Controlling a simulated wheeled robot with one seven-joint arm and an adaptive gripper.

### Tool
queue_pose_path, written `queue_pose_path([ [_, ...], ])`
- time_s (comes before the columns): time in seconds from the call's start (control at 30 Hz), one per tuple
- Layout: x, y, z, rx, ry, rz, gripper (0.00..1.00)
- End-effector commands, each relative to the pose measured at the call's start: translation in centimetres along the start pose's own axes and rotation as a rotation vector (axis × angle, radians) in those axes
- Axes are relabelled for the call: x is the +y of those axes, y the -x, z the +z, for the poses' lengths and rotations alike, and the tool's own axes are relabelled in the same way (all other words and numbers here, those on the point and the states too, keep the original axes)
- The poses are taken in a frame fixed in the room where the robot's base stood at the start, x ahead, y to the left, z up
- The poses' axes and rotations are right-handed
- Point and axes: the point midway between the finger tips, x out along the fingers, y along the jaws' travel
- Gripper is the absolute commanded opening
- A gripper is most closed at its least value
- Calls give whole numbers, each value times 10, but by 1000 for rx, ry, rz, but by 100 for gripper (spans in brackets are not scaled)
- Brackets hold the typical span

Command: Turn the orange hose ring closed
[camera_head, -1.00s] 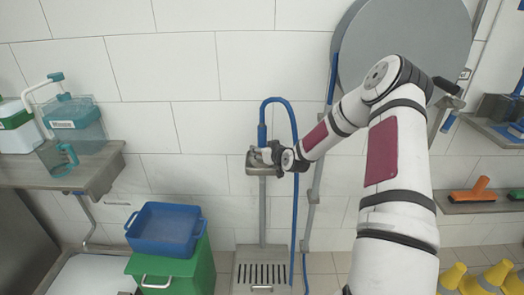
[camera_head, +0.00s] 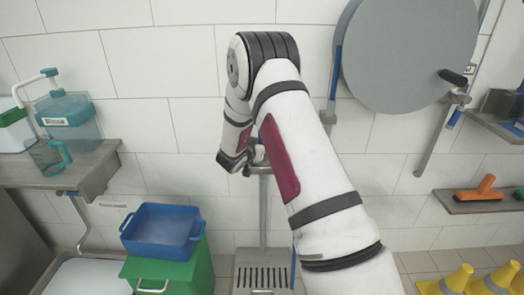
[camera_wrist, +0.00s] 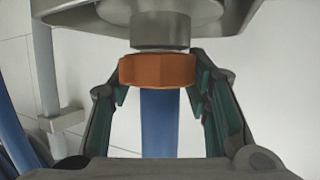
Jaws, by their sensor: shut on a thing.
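The orange hose ring (camera_wrist: 157,71) shows in the wrist view, below a grey metal fitting (camera_wrist: 160,32) and above the blue hose (camera_wrist: 158,125). My gripper (camera_wrist: 158,78) has one finger on each side of the ring, and it is shut on it. In the head view my arm hides the ring, the gripper's fingers and most of the blue hose. There, my wrist is at the top of the grey metal stand (camera_head: 264,205) against the wall.
A large grey disc (camera_head: 408,50) is on the wall at right. A blue bin (camera_head: 162,230) sits on a green box (camera_head: 170,272) at lower left. Yellow cones (camera_head: 458,280) stand at lower right.

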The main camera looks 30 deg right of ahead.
Motion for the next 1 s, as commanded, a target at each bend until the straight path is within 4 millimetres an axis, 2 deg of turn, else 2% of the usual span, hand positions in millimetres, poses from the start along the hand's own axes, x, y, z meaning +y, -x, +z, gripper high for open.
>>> queue_pose_path([
  [0.4,0,-1,1,-1,-98,239,16],
  [1.0,2,-1,1,-3,-117,289,16],
])
